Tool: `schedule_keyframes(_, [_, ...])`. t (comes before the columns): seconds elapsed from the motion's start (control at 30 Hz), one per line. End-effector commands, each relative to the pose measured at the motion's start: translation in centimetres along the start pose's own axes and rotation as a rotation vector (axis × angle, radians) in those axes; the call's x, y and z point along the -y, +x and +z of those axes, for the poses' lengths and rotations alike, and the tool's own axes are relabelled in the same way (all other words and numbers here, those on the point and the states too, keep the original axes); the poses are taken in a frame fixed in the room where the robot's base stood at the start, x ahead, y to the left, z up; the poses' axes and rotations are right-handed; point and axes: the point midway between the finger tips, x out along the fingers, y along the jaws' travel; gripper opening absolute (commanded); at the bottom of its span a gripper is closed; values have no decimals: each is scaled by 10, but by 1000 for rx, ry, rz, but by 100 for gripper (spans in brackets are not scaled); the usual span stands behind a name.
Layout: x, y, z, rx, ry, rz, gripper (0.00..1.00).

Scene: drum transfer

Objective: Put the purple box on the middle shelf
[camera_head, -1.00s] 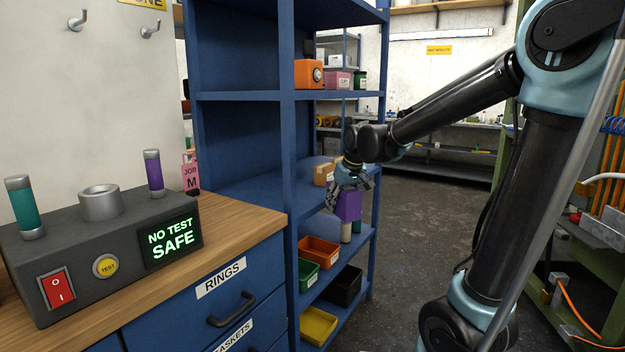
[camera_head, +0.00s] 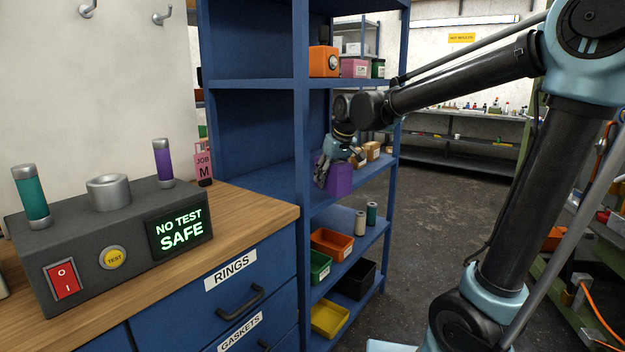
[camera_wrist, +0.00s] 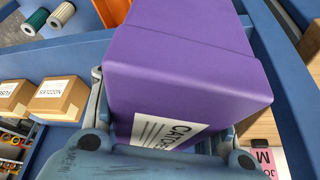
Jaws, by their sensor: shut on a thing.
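The purple box (camera_head: 338,178) is at the blue shelf unit, at the height of its middle shelf (camera_head: 378,165). My gripper (camera_head: 340,160) is shut on the box. In the wrist view the purple box (camera_wrist: 185,70) fills the middle, with a white label on its near face and my gripper's fingers (camera_wrist: 165,140) along its sides. Whether the box's underside touches the shelf board is hard to tell. Two cardboard boxes (camera_head: 371,150) stand on the same shelf, to the right of my gripper; they also show in the wrist view (camera_wrist: 58,98).
The top shelf (camera_head: 255,84) holds an orange box (camera_head: 323,62), a pink box (camera_head: 354,68) and a green can. A lower shelf holds two cylinders (camera_head: 361,222) and coloured bins (camera_head: 331,243). The wooden bench (camera_head: 250,211) with the grey tester (camera_head: 110,240) stands at left.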

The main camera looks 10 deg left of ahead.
Motion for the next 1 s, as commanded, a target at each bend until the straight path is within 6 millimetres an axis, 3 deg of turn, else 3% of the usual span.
schedule_keyframes(0.5, [0, 35, -77, 0, -1, 0, 9])
schedule_keyframes(0.9, [1, 45, -99, 0, -1, 0, 9])
schedule_keyframes(1.0, [1, 57, -95, 0, -1, 0, 9])
